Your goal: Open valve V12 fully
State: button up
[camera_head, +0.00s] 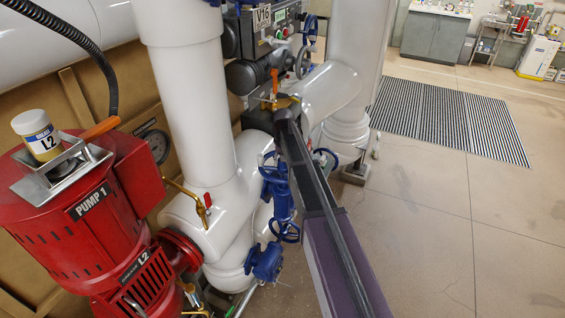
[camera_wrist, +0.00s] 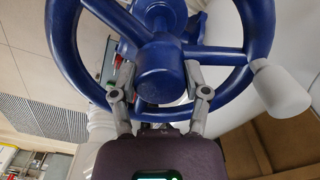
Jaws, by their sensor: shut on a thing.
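A blue handwheel (camera_wrist: 262,30) with a round hub, spokes and a white knob (camera_wrist: 281,88) fills the upper wrist view. The exact contact is partly hidden. No tag shows on this wheel, so I cannot confirm that it is V12. In the head view my arm hides the gripper, and I cannot tell which blue valve there is the held one.
The red pump 1 (camera_head: 85,225) with a container marked L2 (camera_head: 37,135) stands at the left. White pipes (camera_head: 190,110) and blue valves (camera_head: 278,185) crowd my arm's left side. Open floor (camera_head: 440,225) lies at the right, with a striped grate (camera_head: 450,120) behind.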

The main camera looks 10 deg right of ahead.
jog(key=n, duration=0.5)
jog(key=shift+s+n, duration=0.1)
jog(key=shift+n, duration=0.7)
jog(key=n, duration=0.5)
jog(key=shift+n, duration=1.3)
